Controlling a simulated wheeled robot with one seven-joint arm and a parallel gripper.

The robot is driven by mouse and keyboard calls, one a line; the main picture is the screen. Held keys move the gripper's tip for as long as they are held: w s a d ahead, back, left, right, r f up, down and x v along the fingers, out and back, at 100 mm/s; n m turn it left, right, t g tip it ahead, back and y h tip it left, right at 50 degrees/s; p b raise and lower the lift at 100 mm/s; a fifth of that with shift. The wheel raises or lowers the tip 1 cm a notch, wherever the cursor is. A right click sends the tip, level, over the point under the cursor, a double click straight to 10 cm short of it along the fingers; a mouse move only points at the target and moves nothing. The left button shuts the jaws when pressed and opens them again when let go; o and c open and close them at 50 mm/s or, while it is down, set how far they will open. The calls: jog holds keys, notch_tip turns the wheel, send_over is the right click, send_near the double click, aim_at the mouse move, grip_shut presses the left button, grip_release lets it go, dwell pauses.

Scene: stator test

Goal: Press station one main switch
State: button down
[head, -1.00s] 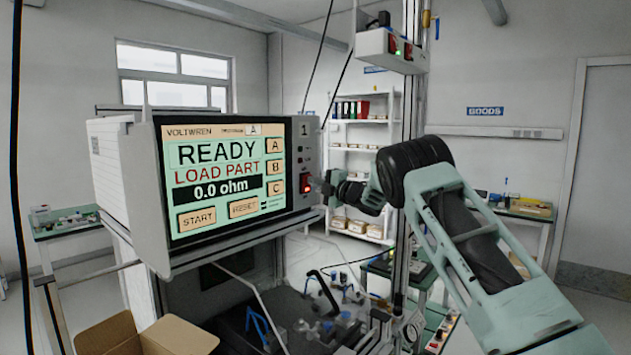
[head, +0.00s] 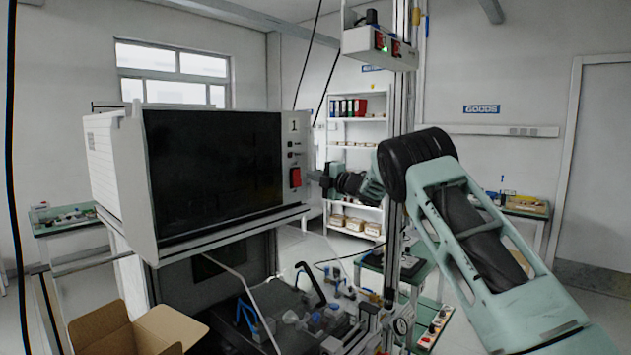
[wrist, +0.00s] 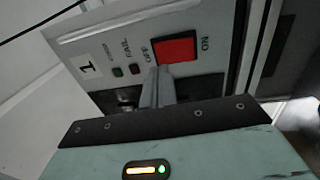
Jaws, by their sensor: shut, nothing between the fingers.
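The station one tester (head: 115,185) is a pale box with a large screen (head: 215,165), which is dark and blank. Its side panel carries the number 1 and the red main switch (head: 295,177). In the wrist view the red switch (wrist: 176,49) sits between the printed words OFF and ON. My gripper (head: 312,176) is just right of the switch in the head view. In the wrist view its fingers (wrist: 157,78) are shut and empty, with the tips at the switch's edge on the OFF side. I cannot tell whether they touch it.
A box with switches (head: 380,45) hangs on the post above. An open cardboard box (head: 135,330) stands at the lower left. Fixtures and hoses (head: 320,310) crowd the bench below the tester.

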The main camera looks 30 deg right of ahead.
jog(key=r+b+v, duration=0.2)
jog(key=b+v, duration=0.2)
jog(key=v, duration=0.5)
jog(key=shift+s+d+b, duration=0.2)
jog(key=shift+s+b, duration=0.1)
jog(key=shift+s, duration=0.05)
jog(key=a+f+m+h, duration=0.1)
jog(key=a+m+h, duration=0.2)
jog(key=a+m, duration=0.45)
jog(key=s+a+f+m+g, duration=0.25)
jog(key=s+a+f, duration=0.2)
jog(key=a, duration=0.35)
jog(key=s+a+f+m+g, duration=0.1)
jog(key=s+a+f+g, duration=0.25)
jog(key=s+a, duration=0.35)
jog(key=s+a+f+m+g, duration=0.2)
jog(key=s+a+f, duration=0.3)
jog(key=a, duration=0.4)
jog(key=s+a+f+g+h, duration=0.1)
jog(key=s+a+f+g, duration=0.1)
jog(key=s, duration=1)
jog(key=s+a+f+g+h, duration=0.1)
jog(key=s+f+g, duration=0.3)
jog(key=s, duration=0.7)
jog(key=s+a+f+m+g, duration=0.1)
jog(key=s+a+f+g, duration=0.1)
jog(key=s, duration=1)
jog(key=shift+s+a+f+g+h, duration=0.3)
jog(key=shift+a+f+g+h, duration=0.1)
jog(key=shift+f+g, duration=0.5)
